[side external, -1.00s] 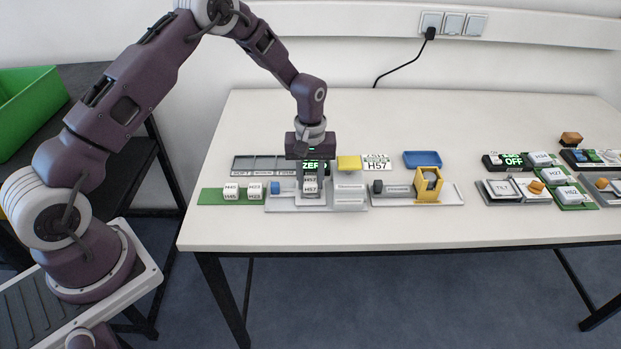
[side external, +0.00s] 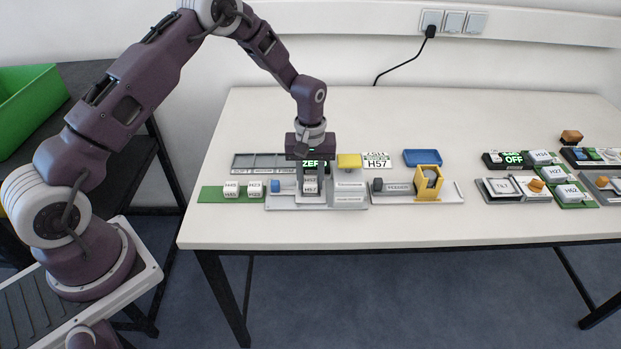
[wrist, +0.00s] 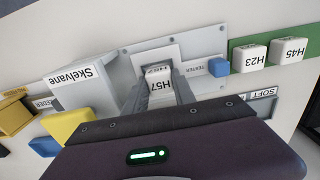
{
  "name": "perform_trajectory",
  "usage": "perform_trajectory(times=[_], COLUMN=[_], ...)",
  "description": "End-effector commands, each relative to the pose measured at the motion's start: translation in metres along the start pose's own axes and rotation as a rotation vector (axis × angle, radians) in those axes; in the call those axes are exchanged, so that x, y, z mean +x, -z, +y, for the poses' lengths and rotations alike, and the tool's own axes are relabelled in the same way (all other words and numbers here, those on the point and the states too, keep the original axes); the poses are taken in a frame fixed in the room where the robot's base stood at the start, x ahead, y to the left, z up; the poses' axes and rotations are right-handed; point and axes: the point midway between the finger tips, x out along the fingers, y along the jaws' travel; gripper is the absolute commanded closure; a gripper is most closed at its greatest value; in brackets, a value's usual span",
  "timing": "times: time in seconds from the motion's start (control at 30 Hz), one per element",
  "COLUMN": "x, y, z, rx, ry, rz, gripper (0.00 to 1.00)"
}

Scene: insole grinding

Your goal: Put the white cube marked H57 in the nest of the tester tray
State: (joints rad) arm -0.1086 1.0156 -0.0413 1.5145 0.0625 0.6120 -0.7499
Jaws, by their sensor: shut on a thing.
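The white cube marked H57 (side external: 311,187) is between the fingers of my gripper (side external: 311,183), which is shut on it. The cube is at the nest of the light grey tester tray (side external: 285,206), between a blue knob (side external: 276,187) and a grey block marked Skelvane (wrist: 82,88). The tray also shows in the wrist view (wrist: 205,40). The fingers and cube hide most of the nest, so I cannot tell whether the cube touches its floor.
Two white cubes, H45 (side external: 231,190) and H23 (side external: 254,190), sit on a green strip (side external: 209,196) at the left. A lit ZERO display (side external: 315,165) and a compartment rack (side external: 262,162) stand behind. A yellow part (side external: 349,161) is close on the right.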

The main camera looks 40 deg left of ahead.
Motion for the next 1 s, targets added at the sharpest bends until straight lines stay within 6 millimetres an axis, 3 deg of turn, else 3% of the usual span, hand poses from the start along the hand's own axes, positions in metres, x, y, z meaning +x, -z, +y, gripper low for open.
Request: perform_trajectory(times=[0.4, 0.43, 0.53, 0.57, 0.83, 1.0], x=[0.003, 0.003, 0.002, 0.002, 0.002, -0.012], y=[0.000, 0.000, 0.000, 0.000, 0.000, 0.000], z=[0.001, 0.001, 0.001, 0.001, 0.001, 0.001], rx=[0.000, 0.000, 0.000, 0.000, 0.000, 0.000], ry=[0.000, 0.000, 0.000, 0.000, 0.000, -0.002], rz=[0.000, 0.000, 0.000, 0.000, 0.000, 0.002], gripper=[1.00, 0.65, 0.45, 0.43, 0.43, 0.43])
